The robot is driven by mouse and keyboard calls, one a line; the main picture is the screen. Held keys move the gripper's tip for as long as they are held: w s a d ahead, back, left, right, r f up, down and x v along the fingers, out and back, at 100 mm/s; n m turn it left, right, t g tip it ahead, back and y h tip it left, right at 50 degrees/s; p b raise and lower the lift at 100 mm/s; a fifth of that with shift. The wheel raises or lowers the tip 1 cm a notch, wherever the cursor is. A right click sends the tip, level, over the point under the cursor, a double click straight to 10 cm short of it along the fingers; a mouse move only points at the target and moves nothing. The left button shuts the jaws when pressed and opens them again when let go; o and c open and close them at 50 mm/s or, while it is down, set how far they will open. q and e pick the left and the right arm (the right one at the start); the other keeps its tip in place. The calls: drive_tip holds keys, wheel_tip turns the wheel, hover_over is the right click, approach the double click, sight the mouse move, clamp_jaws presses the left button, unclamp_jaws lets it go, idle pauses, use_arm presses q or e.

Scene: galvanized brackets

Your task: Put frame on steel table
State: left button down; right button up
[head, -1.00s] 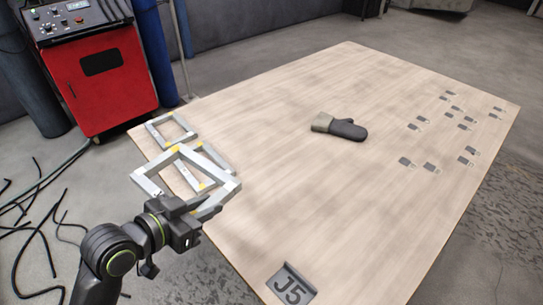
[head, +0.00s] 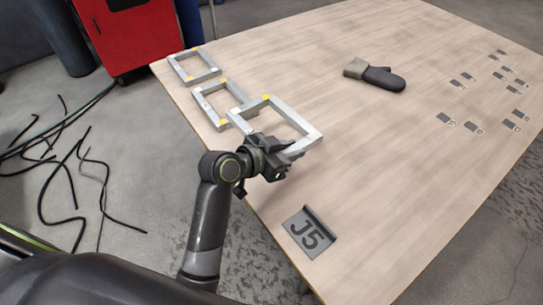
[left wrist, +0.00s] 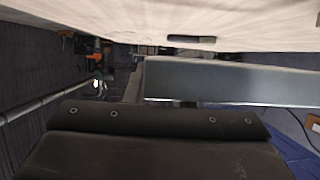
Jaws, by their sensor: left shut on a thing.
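A square galvanized frame (head: 309,126) with yellow marks is in my left gripper (head: 284,151), which is shut on its near side. In the head view the held frame partly covers a second frame behind it, and I cannot tell how high it is above the table. Two other frames lie on the wood-topped table (head: 330,40) near its left edge: a middle frame (head: 206,107) and a far frame (head: 180,70). In the left wrist view a grey bar of the held frame (left wrist: 230,82) lies across the gripper. My right gripper is not in view.
A dark oven mitt (head: 383,79) with a tan cuff lies mid-table. Several small dark labelled tags (head: 470,76) lie at the right. A red machine (head: 130,35) and loose black cables (head: 62,175) are on the left floor.

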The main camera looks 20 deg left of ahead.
sight(288, 180)
use_arm(q)
drive_tip(key=shift+r, duration=0.15)
wheel_tip(288, 180, down, 10)
drive_tip(key=shift+r+b, duration=0.2)
drive_tip(key=shift+b, duration=0.4)
drive_tip(key=c, duration=1.2)
unclamp_jaws()
drive_tip(key=shift+f, duration=0.1)
drive_tip(key=shift+c, duration=0.2)
